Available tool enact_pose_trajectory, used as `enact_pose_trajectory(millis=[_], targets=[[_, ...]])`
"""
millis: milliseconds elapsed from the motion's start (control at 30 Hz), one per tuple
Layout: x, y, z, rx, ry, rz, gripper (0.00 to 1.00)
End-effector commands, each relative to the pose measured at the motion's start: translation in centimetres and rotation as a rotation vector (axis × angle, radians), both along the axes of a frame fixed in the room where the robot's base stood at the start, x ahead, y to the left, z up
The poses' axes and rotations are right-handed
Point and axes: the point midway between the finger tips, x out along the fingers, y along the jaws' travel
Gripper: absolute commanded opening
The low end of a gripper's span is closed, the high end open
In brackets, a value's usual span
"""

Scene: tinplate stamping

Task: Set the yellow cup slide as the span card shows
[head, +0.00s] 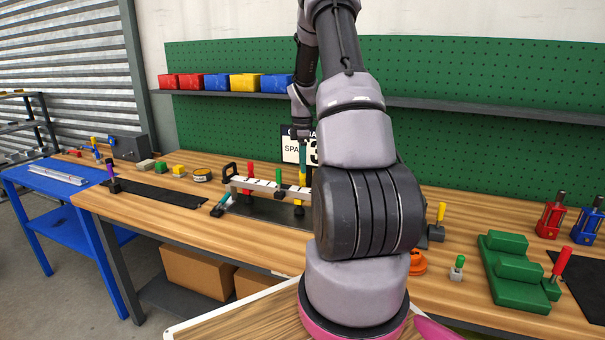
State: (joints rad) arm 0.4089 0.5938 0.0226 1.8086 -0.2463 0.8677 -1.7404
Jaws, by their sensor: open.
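A white rail with black marks (264,186) stands left of my arm on the wooden bench. Red (250,170), green (279,175) and yellow (302,180) upright pieces stand along it; the yellow one, near the right end, looks like the yellow cup slide, though its cup is not clear. The span card (289,150) stands behind the rail; a "3" shows, and the rest is partly hidden by my arm. My gripper (301,134) is open, small in view, in front of the card and above the rail's right end. A teal upright shows just below it.
A green stepped block (516,270), red (551,218) and blue (585,225) devices stand at right. Coloured bins (245,82) sit on the back shelf. Small blocks and a dark mat (160,194) lie at left. My arm hides the bench's middle.

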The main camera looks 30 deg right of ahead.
Motion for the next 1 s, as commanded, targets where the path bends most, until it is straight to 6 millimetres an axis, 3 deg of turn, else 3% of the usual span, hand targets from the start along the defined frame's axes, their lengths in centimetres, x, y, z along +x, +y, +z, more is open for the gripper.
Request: enact_pose_trajectory(millis=[200, 600, 667, 767, 1000], targets=[[0.0, 0.0, -3.1, 0.001, 0.002, -0.001, 0.6], [0.0, 0.0, -3.9, 0.0, -0.001, -0.002, 0.6], [0.0, 0.0, -3.9, 0.0, -0.001, -0.002, 0.4], [0.0, 0.0, -3.8, 0.0, -0.001, -0.002, 0.02], [0.0, 0.0, -3.8, 0.0, -0.001, -0.002, 0.0]])
